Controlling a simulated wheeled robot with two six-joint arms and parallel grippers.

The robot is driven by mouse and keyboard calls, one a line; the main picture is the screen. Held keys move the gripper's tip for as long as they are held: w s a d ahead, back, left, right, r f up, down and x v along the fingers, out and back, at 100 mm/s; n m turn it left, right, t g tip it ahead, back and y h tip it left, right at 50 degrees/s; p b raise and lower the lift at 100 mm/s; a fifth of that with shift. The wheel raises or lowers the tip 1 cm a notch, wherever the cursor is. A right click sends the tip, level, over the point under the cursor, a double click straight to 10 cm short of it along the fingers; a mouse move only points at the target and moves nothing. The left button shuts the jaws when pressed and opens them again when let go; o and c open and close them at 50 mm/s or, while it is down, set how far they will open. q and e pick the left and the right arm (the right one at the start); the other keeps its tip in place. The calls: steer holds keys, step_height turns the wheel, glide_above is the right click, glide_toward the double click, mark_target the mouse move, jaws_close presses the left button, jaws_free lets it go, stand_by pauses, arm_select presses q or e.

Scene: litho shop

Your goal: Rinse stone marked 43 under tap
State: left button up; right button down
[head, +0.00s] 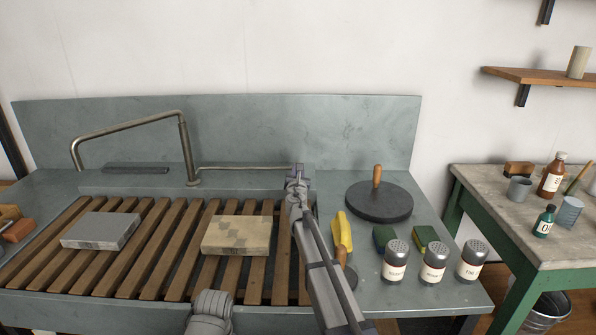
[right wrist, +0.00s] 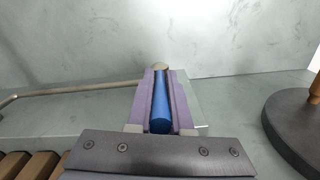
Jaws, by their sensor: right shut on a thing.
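A grey stone (head: 100,230) lies flat on the left of the wooden slats, with a small mark on its front edge too small to read. A beige, blotchy stone (head: 237,235) lies flat on the middle slats, also with an unreadable mark. The bent metal tap (head: 130,127) stands behind the slats, its spout end behind the grey stone; no water shows. My right gripper (head: 297,180) is at the right end of the thin pipe from the tap. In the right wrist view its jaws are shut on a blue handle (right wrist: 161,108). My left gripper's fingers do not show.
A black disc with wooden knob (head: 379,201), yellow sponge (head: 341,232) and several shakers (head: 433,261) crowd the sink's right ledge. A green-framed table (head: 500,210) with bottles stands further right. Slats (head: 180,240) between the stones are bare.

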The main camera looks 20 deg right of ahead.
stand_by(0.8)
steer(key=shift+w+a+m+g+h, duration=0.2)
steer(key=shift+a+m+g+h, duration=0.15)
steer(key=shift+m+g+h, duration=0.7)
steer(key=shift+w+a+m+g+h, duration=0.35)
steer(key=shift+m+h, duration=0.4)
steer(key=shift+h, duration=0.65)
steer(key=shift+w+a+m+g+h, duration=0.1)
steer(key=shift+a+m+g+h, duration=0.3)
steer(key=shift+m+g+h, duration=0.65)
steer(key=shift+t, duration=0.35)
steer(key=c, duration=0.8)
jaws_free()
steer(key=shift+c, duration=0.2)
steer(key=shift+s, duration=0.1)
steer(key=v, duration=0.7)
steer(key=shift+s+a, duration=0.2)
steer(key=shift+a, duration=0.05)
steer(key=shift+f, duration=0.1)
